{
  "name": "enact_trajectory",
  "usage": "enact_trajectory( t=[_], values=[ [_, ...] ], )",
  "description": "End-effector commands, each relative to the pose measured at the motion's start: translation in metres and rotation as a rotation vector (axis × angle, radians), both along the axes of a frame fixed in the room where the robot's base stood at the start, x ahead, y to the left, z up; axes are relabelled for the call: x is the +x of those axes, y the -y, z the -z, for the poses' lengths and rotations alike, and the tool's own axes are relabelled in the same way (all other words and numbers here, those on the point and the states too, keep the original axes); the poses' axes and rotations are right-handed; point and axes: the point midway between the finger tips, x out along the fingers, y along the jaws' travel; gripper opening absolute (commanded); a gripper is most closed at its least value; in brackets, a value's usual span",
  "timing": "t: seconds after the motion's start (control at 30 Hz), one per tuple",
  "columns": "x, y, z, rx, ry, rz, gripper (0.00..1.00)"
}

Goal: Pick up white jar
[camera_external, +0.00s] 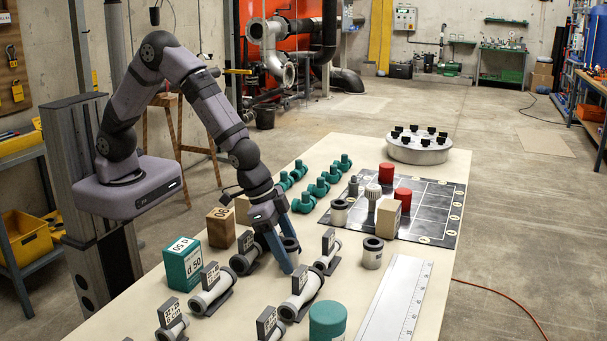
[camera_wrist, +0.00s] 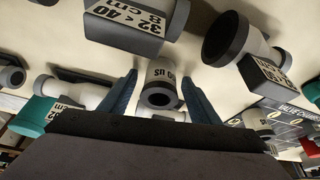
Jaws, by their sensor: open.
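A white jar (camera_wrist: 161,72) with a dark rim and dark lettering sits between my open fingers in the wrist view, with a visible gap to the finger on the right. In the external view my gripper (camera_external: 283,250) points down at the table, and this jar (camera_external: 291,246) is partly hidden behind a blue finger. My gripper (camera_wrist: 160,95) is open and does not visibly hold the jar. Two similar white jars with dark rims stand apart from it, one (camera_external: 372,254) to the right and one (camera_external: 339,213) by the dark grid mat.
White pipe pieces with dark ends and label plates (camera_external: 303,295) lie close around my gripper. A teal box (camera_external: 182,265) and a wooden block (camera_external: 221,228) stand to the left. The grid mat (camera_external: 430,211) holds red cylinders. A white ruler (camera_external: 395,305) lies at front right.

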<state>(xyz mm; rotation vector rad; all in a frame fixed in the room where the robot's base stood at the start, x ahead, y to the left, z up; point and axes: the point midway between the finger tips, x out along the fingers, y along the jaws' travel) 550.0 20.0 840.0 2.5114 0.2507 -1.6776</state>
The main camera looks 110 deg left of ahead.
Motion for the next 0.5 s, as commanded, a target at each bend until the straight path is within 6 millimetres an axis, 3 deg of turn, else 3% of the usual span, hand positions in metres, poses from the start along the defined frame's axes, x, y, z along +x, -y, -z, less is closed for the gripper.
enact_trajectory(
  t=[0.13, 0.3, 0.5],
  values=[
    [0.0000, 0.0000, -0.0001, 0.000, 0.000, 0.000, 0.54],
    [-0.0001, 0.0000, -0.0002, 0.000, 0.000, 0.001, 0.14],
    [0.0001, 0.0001, -0.0004, 0.000, 0.000, 0.001, 0.11]
  ],
)
